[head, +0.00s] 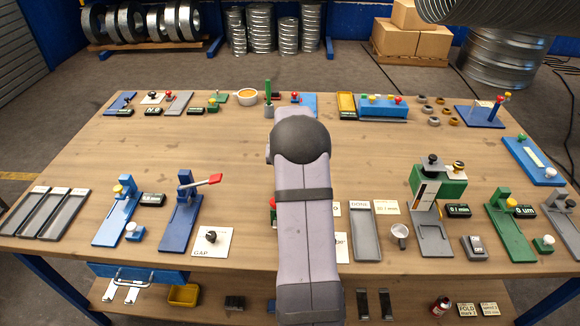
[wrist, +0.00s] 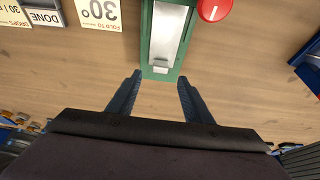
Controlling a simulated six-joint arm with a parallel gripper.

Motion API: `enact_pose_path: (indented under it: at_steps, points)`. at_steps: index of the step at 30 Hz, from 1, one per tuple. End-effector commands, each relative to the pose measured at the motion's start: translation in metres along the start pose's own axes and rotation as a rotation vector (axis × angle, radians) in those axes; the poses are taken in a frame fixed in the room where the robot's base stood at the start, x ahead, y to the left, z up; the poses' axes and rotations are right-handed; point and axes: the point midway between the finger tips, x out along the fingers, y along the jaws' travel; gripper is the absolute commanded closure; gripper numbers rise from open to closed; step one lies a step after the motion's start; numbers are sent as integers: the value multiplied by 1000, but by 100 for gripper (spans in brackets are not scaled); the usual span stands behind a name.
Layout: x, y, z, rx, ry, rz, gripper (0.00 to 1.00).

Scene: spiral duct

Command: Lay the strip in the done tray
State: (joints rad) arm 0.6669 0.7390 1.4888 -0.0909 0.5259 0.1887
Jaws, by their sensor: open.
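In the wrist view, a shiny silver plate, which looks like the strip (wrist: 168,38), lies on a narrow green fixture (wrist: 148,30). I cannot tell whether it is fixed there. My gripper (wrist: 160,77) is open and empty, with its two dark fingers apart just short of the fixture's near end. The done tray (head: 363,238) is a grey, long tray labelled DONE, right of my arm in the head view; its labelled end (wrist: 45,18) shows at the wrist view's top left. In the head view my arm hides the gripper, the strip and most of the fixture.
A red round button (wrist: 214,9) stands close beside the fixture. A white card reading 30° (wrist: 98,10) lies between fixture and tray. The table's middle is largely clear.

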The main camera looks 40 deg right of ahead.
Motion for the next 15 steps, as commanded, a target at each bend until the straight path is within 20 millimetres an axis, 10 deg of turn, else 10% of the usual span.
enact_pose_path:
  at_steps: [15]
  points:
    - [40,0,0,0,0,0,54]
